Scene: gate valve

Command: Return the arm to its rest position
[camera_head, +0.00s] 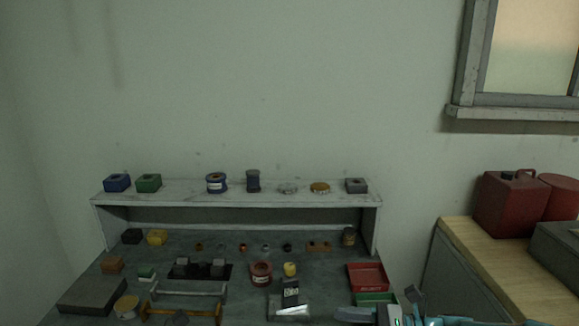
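Part of a gripper with teal and dark pieces (400,314) shows at the bottom edge, right of centre. I take it for my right gripper, since teal parts run on from it to the right. It is at the front right of the workbench (240,285), close to a green tray (375,299). The frame edge cuts it off, so I cannot tell whether it is open or holds anything. My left gripper is not in view. No gate valve can be made out.
A raised shelf (300,200) along the bench's back holds small blocks, spools and tins. Many small parts, a red tray (367,276) and a grey slab (92,295) crowd the bench. A wooden counter (480,262) with a red canister (508,205) stands right. The wall above is clear.

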